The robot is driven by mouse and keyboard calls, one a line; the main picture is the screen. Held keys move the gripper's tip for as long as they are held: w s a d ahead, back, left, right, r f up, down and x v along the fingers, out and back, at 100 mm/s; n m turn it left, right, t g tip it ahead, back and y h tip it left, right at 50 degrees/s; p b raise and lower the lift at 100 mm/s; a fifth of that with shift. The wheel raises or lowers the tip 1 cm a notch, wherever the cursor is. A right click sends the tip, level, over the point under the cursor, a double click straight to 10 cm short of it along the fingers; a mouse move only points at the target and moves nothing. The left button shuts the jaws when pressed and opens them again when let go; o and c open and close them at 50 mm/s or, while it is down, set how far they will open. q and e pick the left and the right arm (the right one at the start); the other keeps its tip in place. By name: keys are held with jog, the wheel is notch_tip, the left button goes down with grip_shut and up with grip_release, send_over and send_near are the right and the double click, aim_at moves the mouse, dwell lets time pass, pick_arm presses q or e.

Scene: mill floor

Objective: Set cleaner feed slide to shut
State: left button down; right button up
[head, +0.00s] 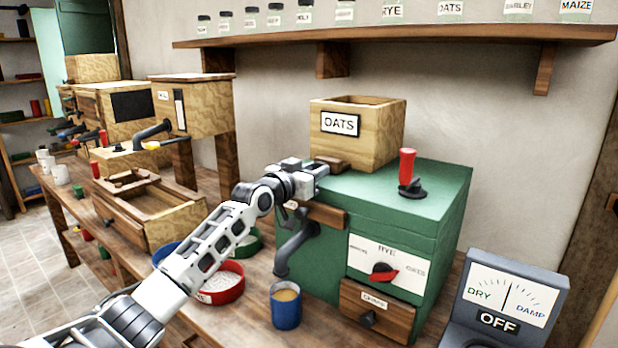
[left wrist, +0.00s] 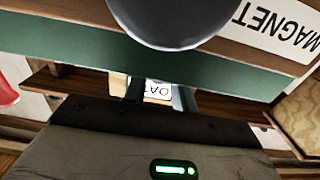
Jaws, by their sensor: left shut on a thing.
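The green cleaner (head: 440,205) stands on the bench with a wooden hopper labelled OATS (head: 385,135) on top. At the hopper's foot, on its left, a small brown wooden piece (head: 331,162) shows, which looks like the feed slide. My left gripper (head: 322,169) reaches in from the left at the cleaner's top edge and is shut on that slide; the fingers hide part of the grip. In the left wrist view the fingers (left wrist: 160,92) are near the OATS label, and the slide's exact position is hidden. My right gripper is not in view.
A red-handled lever (head: 407,168) stands on the cleaner's top. Its front has a RYE dial (head: 383,271) and a drawer (head: 375,316). A grey spout (head: 293,250), a blue cup (head: 286,306) and a red bowl (head: 222,288) are below my left arm. A DRY/DAMP meter (head: 508,295) stands at right.

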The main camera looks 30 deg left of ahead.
pick_arm(q)
jog(key=c, duration=1.1)
grip_release()
jog(key=shift+c, duration=0.2)
jog(key=s+a+b, duration=0.1)
jog(key=s+b, duration=0.1)
jog(key=s, duration=1.3)
jog(key=shift+s+b, duration=0.4)
jog(key=shift+a, duration=0.1)
